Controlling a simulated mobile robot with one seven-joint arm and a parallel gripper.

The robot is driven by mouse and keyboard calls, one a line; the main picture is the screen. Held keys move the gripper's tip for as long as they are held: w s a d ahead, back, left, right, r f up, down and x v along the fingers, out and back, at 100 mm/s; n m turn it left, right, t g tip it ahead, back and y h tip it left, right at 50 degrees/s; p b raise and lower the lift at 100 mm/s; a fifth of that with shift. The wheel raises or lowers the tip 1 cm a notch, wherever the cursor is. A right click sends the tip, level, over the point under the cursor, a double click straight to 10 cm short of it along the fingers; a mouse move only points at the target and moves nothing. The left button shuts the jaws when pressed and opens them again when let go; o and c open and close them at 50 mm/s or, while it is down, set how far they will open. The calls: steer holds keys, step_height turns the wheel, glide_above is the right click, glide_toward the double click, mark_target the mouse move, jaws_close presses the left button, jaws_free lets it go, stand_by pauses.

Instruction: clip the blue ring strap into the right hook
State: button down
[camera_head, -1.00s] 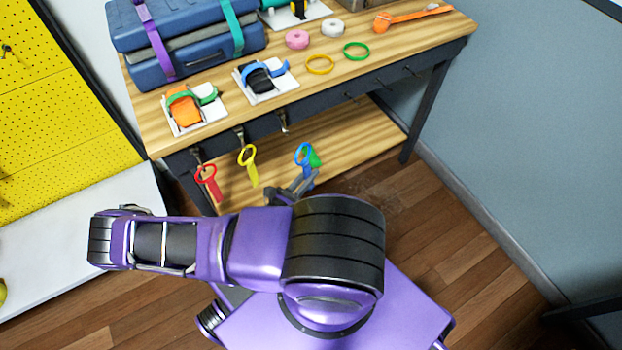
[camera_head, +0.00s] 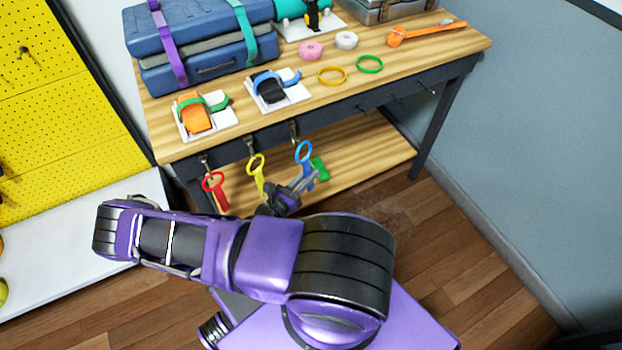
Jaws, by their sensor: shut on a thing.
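The blue ring strap (camera_head: 303,151) stands upright with its ring at the top, in front of the shelf table's front edge. My gripper (camera_head: 305,184) is shut on its lower tab, and the fingers partly cover it. The right hook (camera_head: 293,131) hangs from the table's front edge, just above and left of the blue ring. The ring's top is close to the hook's lower end; I cannot tell whether they touch. A red ring strap (camera_head: 214,190) hangs at the left hook (camera_head: 206,161), and a yellow one (camera_head: 256,166) at the middle hook (camera_head: 250,147).
A green piece (camera_head: 320,168) shows just right of the blue strap. The wooden table top (camera_head: 420,62) holds strapped cases (camera_head: 215,68), two buckle plates, and loose rings. Smaller hooks (camera_head: 392,98) line the edge farther right. Floor right of my arm is clear.

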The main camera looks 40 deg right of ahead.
steer(key=shift+w+d+f+b, duration=0.15)
steer(key=shift+w+f+b, duration=0.3)
steer(key=shift+w+b, duration=0.2)
steer(key=shift+w+d+f+b, duration=0.2)
steer(key=shift+w+f+b, duration=0.2)
steer(key=shift+w+b, duration=0.25)
steer(key=shift+w+d+f+b, duration=0.15)
steer(key=shift+w+f+b, duration=0.35)
steer(key=shift+w, duration=0.25)
steer(key=c, duration=0.8)
jaws_free()
steer(key=shift+o, duration=0.2)
steer(key=s+a, duration=0.3)
steer(key=a, duration=1.4)
steer(key=shift+a, duration=0.15)
